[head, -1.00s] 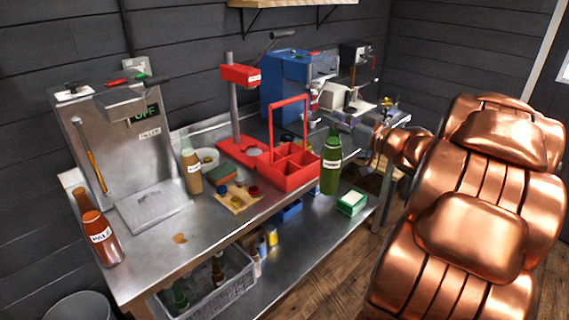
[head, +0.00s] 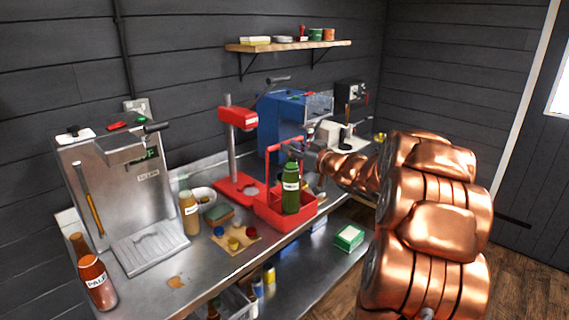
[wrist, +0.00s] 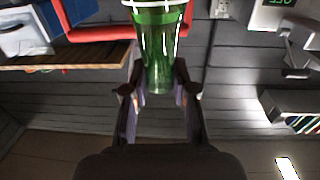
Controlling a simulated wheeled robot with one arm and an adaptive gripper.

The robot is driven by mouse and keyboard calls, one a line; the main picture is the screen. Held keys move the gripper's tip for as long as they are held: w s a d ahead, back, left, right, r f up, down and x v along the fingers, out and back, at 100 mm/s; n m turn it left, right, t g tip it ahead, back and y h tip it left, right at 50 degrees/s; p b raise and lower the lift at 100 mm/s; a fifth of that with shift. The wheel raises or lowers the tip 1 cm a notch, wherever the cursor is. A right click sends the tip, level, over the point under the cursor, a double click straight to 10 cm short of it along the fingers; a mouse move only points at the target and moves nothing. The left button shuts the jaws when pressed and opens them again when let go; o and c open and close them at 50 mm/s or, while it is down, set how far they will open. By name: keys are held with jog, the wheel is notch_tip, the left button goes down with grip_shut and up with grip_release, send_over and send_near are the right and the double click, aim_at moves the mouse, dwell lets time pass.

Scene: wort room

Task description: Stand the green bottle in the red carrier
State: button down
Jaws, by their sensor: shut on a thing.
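The green bottle (head: 291,190) is upright, with a white label, over the red carrier (head: 268,215) in the head view. Its lower end overlaps the carrier's open compartments; I cannot tell whether it touches the floor inside. The carrier's tall handle rises just behind the bottle. My gripper (head: 297,153) is shut on the bottle's upper part. In the wrist view the bottle (wrist: 160,50) sits between both fingers of my gripper (wrist: 158,92), and a red bar (wrist: 100,33) passes close to it.
A red capper stand (head: 232,150) stands behind the carrier. Brown bottles (head: 97,283) stand at the front left. A green box (head: 348,238) is on the lower shelf.

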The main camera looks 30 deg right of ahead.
jog(key=w, duration=0.2)
jog(key=shift+w+a+r, duration=0.2)
jog(key=shift+w+a, duration=0.05)
jog(key=shift+w, duration=0.05)
notch_tip(320, 180, down, 7)
jog(key=p, duration=0.2)
jog(key=shift+w, duration=0.35)
jog(key=shift+f, duration=0.15)
jog(key=c, duration=0.9)
grip_release()
jog(key=shift+c, duration=0.2)
jog(key=shift+s, duration=0.1)
jog(key=s+d+b, duration=0.2)
jog(key=s+b, duration=0.1)
jog(key=s, duration=0.8)
jog(key=shift+s, duration=0.35)
